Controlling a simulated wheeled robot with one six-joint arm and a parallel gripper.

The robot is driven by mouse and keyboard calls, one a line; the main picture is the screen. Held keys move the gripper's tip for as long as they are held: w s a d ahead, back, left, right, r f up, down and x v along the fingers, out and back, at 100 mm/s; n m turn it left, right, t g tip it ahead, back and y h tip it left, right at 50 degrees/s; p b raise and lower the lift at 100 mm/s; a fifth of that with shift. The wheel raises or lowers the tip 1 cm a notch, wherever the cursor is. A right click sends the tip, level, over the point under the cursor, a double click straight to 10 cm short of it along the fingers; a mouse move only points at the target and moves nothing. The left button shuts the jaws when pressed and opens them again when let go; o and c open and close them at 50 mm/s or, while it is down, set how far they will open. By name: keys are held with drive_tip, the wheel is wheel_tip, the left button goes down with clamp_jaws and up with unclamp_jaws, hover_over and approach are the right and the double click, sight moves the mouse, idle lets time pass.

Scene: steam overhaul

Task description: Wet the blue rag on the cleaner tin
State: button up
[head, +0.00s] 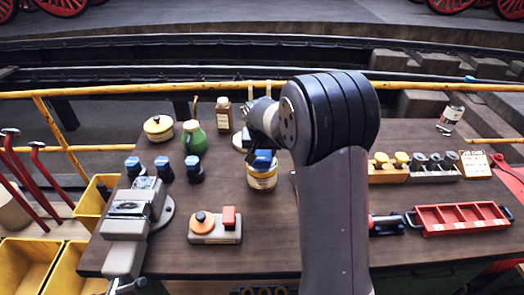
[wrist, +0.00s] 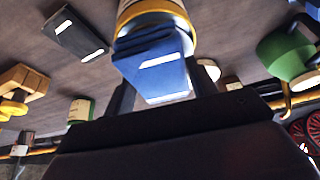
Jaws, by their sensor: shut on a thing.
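The cleaner tin (head: 262,179) is a round cream and yellow tin upright near the middle of the bench. In the wrist view its side (wrist: 155,12) shows at the top edge. The blue rag (wrist: 158,70) is a folded blue pad with a white stripe, held between my fingers. In the head view the rag (head: 264,158) is at the top of the tin; its underside contact is hidden. My gripper (wrist: 165,84) is shut on the rag, and in the head view my arm comes down over the tin from the right, partly hiding the gripper.
A green oil can (head: 194,140), brown bottle (head: 223,115) and cream tin (head: 158,128) stand behind left. Blue-capped pots and a grey vise (head: 130,215) are left. A red tray (head: 460,230) lies right. A yellow rail (head: 120,91) runs behind. Bare bench lies left of the tin.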

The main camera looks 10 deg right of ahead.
sight(262, 151)
drive_tip(key=shift+f+b, duration=0.7)
drive_tip(key=shift+f, duration=0.2)
idle(0.4)
drive_tip(key=shift+r, duration=0.15)
idle(0.5)
drive_tip(key=shift+r+p, duration=2.3)
drive_tip(key=shift+r, duration=1.2)
drive_tip(key=shift+f, duration=0.1)
